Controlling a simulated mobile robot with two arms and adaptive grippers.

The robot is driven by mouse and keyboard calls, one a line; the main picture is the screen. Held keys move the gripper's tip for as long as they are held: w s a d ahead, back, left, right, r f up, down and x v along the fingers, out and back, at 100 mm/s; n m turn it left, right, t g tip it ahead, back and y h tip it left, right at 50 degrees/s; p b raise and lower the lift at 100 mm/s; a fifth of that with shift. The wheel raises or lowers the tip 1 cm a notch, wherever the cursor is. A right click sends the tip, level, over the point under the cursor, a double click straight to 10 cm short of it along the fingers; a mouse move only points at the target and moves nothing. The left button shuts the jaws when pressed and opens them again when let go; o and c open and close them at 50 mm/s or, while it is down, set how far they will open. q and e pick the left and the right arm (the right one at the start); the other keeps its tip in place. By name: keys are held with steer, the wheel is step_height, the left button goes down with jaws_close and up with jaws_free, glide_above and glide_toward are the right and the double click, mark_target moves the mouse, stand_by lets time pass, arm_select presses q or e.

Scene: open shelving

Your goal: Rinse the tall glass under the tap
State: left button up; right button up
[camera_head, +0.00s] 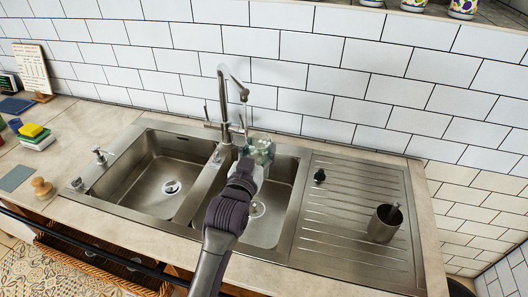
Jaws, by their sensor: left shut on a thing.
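My left gripper (249,163) reaches in from the bottom of the picture, over the right-hand basin of the sink. It is shut on the tall glass (264,148), a clear, slightly greenish thing held up near the sink's back edge. The gripper hides part of the glass, and its exact tilt is hard to tell. The steel tap (224,88) arches up behind, with its spout end a little above and left of the glass. My right gripper is not in view.
The left basin (150,172) is empty. The ribbed drainboard (345,222) on the right holds a metal cup (382,224) and a small dark stopper (319,176). A soap pump (99,155), sponges (33,132) and a wooden brush (42,187) stand at the left.

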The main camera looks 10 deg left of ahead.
arm_select(q)
steer(key=shift+w+a+r, duration=0.15)
steer(key=shift+w+a, duration=0.05)
steer(key=shift+a, duration=0.15)
steer(key=shift+w+a, duration=0.1)
steer(key=shift+w+a+f+b, duration=0.2)
steer(key=shift+w+f+b, duration=0.1)
steer(key=shift+w+b, duration=0.45)
steer(key=w+a+f+b, duration=0.2)
steer(key=w+a+b, duration=0.4)
steer(key=w, duration=0.4)
steer(key=shift+a, duration=0.25)
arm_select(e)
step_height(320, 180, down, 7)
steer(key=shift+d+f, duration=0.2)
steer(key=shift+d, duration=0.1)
arm_select(q)
steer(key=shift+w+d, duration=0.15)
steer(key=shift+w+d+f, duration=0.1)
steer(key=shift+w+d, duration=0.15)
steer(key=shift+d, duration=0.15)
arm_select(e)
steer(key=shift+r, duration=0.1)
arm_select(q)
steer(key=shift+s+a, duration=0.1)
steer(key=shift+a, duration=0.05)
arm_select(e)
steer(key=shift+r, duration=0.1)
